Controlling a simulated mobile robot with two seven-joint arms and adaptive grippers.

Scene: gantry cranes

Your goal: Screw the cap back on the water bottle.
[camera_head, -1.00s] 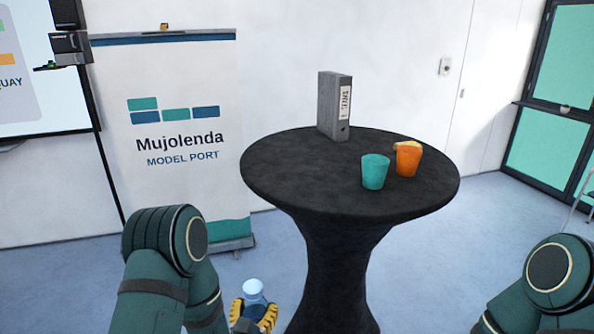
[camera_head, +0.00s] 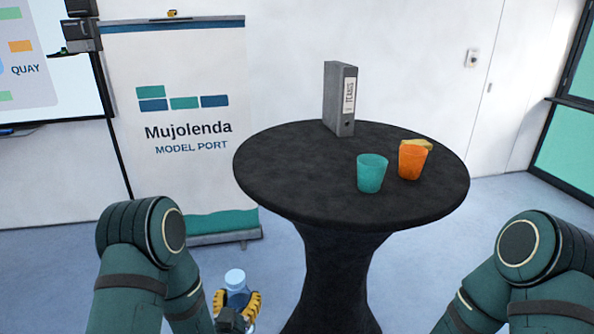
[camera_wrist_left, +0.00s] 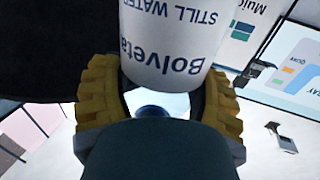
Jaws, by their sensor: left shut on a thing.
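A water bottle (camera_head: 236,281) stands roughly upright in my left gripper (camera_head: 237,303), low in the head view, left of the table's base. The gripper's yellow fingers are shut around the bottle. In the left wrist view, the bottle (camera_wrist_left: 172,40) has a white label reading "Bolveta STILL WATER", upside down, between the yellow fingers (camera_wrist_left: 162,100). A dark blue round part shows below the label there; I cannot tell if it is a cap. The bottle's top looks pale blue in the head view. No separate cap can be made out. My right gripper is out of view.
A round black-covered table (camera_head: 290,185) stands ahead, right of the bottle. It holds a grey binder (camera_head: 338,100), a teal cup (camera_head: 371,174), an orange cup (camera_head: 411,162) and a yellow item (camera_head: 420,144) behind it. Its front left top is clear. A banner (camera_head: 180,60) stands left.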

